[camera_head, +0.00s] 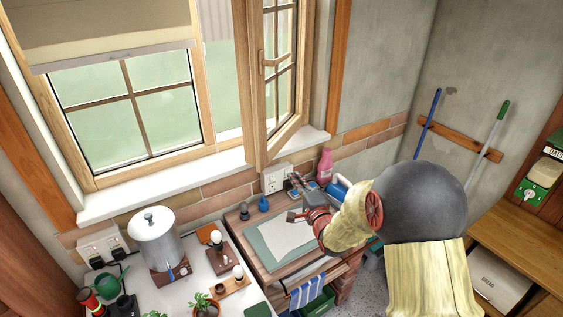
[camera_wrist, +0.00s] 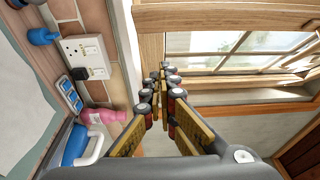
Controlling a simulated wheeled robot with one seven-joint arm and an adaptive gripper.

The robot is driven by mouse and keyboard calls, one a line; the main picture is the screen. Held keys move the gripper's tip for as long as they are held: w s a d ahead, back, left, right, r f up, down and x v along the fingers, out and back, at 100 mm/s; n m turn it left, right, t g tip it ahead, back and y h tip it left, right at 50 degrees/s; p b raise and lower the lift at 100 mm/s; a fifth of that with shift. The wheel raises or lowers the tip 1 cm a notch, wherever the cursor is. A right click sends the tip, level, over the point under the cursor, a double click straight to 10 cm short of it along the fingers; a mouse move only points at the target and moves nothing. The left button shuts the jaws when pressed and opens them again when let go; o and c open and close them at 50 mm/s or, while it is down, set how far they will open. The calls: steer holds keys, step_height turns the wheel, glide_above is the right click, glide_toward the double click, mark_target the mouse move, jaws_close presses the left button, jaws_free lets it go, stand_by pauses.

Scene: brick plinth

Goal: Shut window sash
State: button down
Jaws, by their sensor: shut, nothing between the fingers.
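The window sash (camera_head: 256,100) is a wooden-framed, paned casement standing open into the room at the right of the window opening. The wooden window frame (camera_head: 200,75) holds a separate paned section at the left. My gripper (camera_head: 296,196) is below the sash, over the bench by the wall, and appears apart from it. In the wrist view my gripper (camera_wrist: 164,80) has its fingers together and empty, with the sash (camera_wrist: 152,48) beyond the fingertips.
A white sill (camera_head: 170,178) runs under the window. A pink bottle (camera_head: 325,166), a wall socket (camera_head: 277,178) and a blue jug (camera_head: 340,188) are close to my gripper. A steel pot (camera_head: 155,243) and small lamps stand on the left counter. A blind (camera_head: 95,30) hangs at upper left.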

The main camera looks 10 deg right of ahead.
steer(key=shift+w+a+f+p, duration=0.15)
steer(key=shift+w+a, duration=0.55)
steer(key=shift+w, duration=1.4)
steer(key=shift+w+a+r+p, duration=0.1)
steer(key=shift+w+a, duration=0.55)
steer(key=shift+w, duration=1.4)
steer(key=shift+w+a+f+p, duration=0.15)
steer(key=shift+w+a, duration=0.55)
steer(key=shift+w, duration=1.4)
steer(key=shift+r, duration=0.1)
